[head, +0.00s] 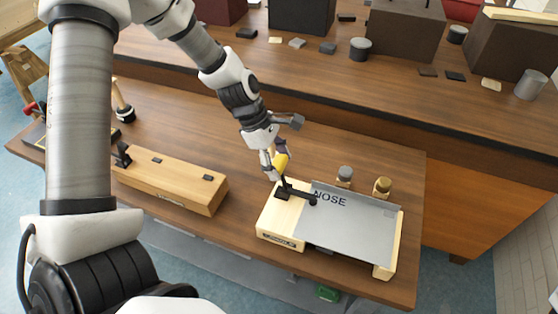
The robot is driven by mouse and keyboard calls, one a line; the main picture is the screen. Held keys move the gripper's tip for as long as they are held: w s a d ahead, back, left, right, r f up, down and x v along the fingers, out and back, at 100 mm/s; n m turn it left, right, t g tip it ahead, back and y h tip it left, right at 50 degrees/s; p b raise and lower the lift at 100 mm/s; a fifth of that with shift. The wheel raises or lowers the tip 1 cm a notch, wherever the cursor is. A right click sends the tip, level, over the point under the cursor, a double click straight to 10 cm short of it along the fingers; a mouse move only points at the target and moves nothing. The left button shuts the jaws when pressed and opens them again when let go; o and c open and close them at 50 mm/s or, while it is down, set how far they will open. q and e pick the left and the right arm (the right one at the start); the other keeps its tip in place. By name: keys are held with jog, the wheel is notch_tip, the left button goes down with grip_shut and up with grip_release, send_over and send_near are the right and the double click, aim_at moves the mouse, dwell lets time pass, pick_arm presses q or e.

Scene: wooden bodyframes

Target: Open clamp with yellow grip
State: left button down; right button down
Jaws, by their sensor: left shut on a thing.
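The clamp (292,192) is dark metal and sits on the left wooden block of a bodyframe, with its bar reaching right onto the grey plate (350,222) marked NOSE. Its yellow grip (281,161) stands up at the clamp's back. My left gripper (274,167) comes down from above and is shut on the yellow grip. The fingers partly cover the grip. The clamp's bar looks low, with its tip at the plate's left edge. My right gripper is not in view.
A second wooden bodyframe block (170,182) with a black clamp lies to the left. Two small jars stand behind the plate, one grey-topped (344,176) and one brown (381,187). A raised shelf (330,85) with dark boxes runs along the back.

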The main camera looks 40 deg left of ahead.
pick_arm(q)
jog(key=shift+s+f, duration=0.2)
jog(key=shift+a+h, duration=0.35)
jog(key=shift+h, duration=0.15)
jog(key=s+a+f+t+h+b, duration=0.1)
jog(key=a+f+t+h+b, duration=0.1)
jog(key=a+f+h+b, duration=0.4)
jog(key=h+b, duration=0.3)
jog(key=b, duration=0.1)
jog(key=shift+s+a+f, duration=0.25)
jog(key=shift+s, duration=0.05)
jog(key=shift+a+f, duration=0.1)
jog(key=shift+f, duration=0.15)
